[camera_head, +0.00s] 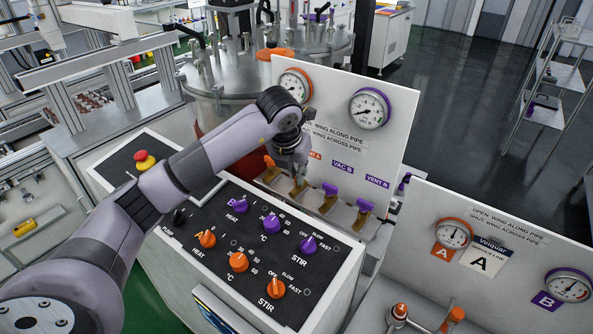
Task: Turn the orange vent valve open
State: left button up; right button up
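The orange vent valve (297,189) is in a row of valves at the foot of the white upright panel, below an orange label partly hidden by my gripper. Only a small part of its orange wing shows, so its angle is unclear. My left gripper (298,172) points down right over this valve, its fingertips at or just above the wing. I cannot tell whether the fingers touch it or how far apart they are. Another orange-winged valve (270,164) stands just left of the gripper. My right gripper is out of view.
Two purple-winged valves (330,189) stand close on the right. Two gauges (369,109) sit on the panel above. The black control panel (205,270) with several orange and purple knobs lies in front, under my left arm. A red stop button (144,158) is at left.

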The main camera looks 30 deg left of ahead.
pick_arm(q)
grip_shut()
jog(key=shift+f+b, duration=0.1)
jog(key=shift+b, duration=0.2)
jog(key=shift+a+f+m+h+b, duration=0.15)
jog(key=shift+m+h+b, duration=0.15)
jog(key=shift+m+b, duration=0.6)
jog(key=shift+r+m+h+b, duration=0.3)
jog(key=shift+m+b, duration=0.2)
jog(key=shift+m, duration=0.1)
jog(key=o, duration=0.6)
grip_release()
jog(key=shift+c, duration=0.2)
